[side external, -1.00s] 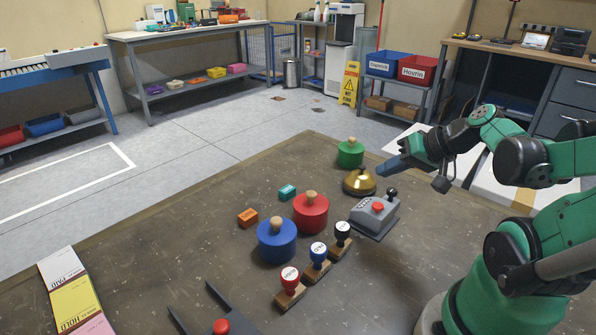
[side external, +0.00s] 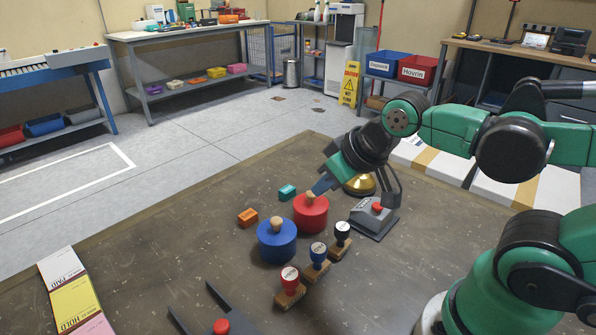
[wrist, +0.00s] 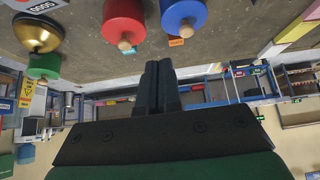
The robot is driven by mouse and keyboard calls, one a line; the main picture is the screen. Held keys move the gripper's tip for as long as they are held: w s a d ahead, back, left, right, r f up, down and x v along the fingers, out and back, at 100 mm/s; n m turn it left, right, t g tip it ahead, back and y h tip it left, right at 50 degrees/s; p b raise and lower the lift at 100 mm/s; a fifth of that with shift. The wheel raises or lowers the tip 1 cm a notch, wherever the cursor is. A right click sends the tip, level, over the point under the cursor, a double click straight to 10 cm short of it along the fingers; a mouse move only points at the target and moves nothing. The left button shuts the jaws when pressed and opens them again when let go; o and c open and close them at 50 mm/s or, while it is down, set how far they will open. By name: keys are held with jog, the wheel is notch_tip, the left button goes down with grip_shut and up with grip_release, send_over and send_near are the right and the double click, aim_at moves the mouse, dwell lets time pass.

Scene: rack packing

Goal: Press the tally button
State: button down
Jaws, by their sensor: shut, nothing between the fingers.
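The tally counter (side external: 375,215) is a grey sloped box with a red button (side external: 377,207) on top. It stands on the brown table in the side view, and its display edge (wrist: 42,6) shows at the top left of the wrist view. My gripper (side external: 320,188) is shut and empty, with its fingers pointing down-left. In the side view its tips appear just above and behind the red pot, left of the counter. The gripper (wrist: 158,68) also shows in the wrist view, fingers together, clear of the button. The counter's button is not visible in the wrist view.
A brass bell (side external: 360,186) is partly hidden behind my wrist. A red pot (side external: 311,216) and blue pot (side external: 277,241) with wooden knobs stand left of the counter. Several stamps (side external: 317,262) stand in front. A green pot (wrist: 44,66) shows in the wrist view.

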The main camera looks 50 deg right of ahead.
notch_tip(320, 180, up, 6)
jog(key=m+g, duration=0.7)
jog(key=m, duration=1.1)
send_over(377, 209)
jog(key=shift+s+d+r, duration=0.1)
jog(key=shift+s+d, duration=0.05)
jog(key=shift+d, duration=0.2)
jog(key=f, duration=1.4)
jog(key=shift+w+d, duration=0.1)
jog(key=shift+w, duration=0.1)
jog(key=shift+f, duration=0.1)
